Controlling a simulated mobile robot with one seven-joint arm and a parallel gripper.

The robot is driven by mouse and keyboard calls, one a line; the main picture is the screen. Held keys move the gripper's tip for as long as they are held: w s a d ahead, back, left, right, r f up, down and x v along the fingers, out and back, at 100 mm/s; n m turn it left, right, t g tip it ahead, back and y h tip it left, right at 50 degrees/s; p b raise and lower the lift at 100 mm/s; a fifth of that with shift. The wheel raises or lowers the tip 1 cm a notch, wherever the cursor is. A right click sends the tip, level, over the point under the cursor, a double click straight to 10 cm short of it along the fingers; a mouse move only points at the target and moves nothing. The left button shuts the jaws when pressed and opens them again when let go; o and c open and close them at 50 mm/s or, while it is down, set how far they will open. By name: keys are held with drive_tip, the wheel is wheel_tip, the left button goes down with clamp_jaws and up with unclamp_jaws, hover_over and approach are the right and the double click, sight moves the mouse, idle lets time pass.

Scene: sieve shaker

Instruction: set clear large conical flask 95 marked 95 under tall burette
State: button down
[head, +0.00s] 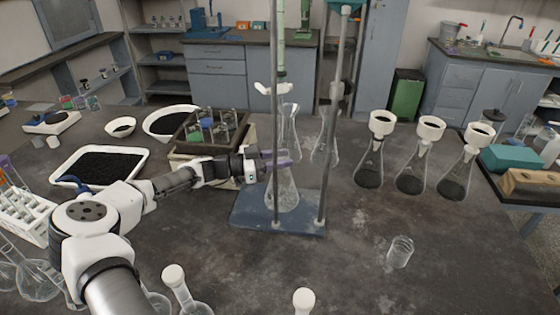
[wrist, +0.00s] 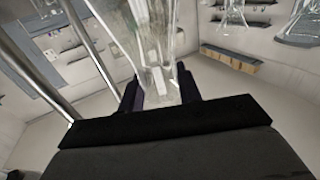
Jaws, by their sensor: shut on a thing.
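A clear conical flask (head: 283,196) is held upright at its neck by my gripper (head: 276,160); its 95 mark is not legible. The flask's body is over the blue stand base (head: 250,212); I cannot tell if it touches the plate. The tall burette (head: 281,55) hangs above on the metal stand, with its tip close over the flask's mouth area. In the wrist view my gripper (wrist: 160,90) is shut around the clear glass neck (wrist: 158,72).
Stand rods (head: 326,150) rise beside the flask. Two more clear flasks (head: 290,135) stand behind. Flasks with funnels (head: 411,170) stand to the right, and a small beaker (head: 400,252) at front right.

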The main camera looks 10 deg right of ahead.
drive_tip(key=shift+f, duration=0.1)
drive_tip(key=c, duration=1)
unclamp_jaws()
drive_tip(key=shift+o, duration=0.2)
drive_tip(key=shift+r, duration=0.25)
drive_tip(key=a, duration=1.2)
drive_tip(key=shift+f, duration=0.1)
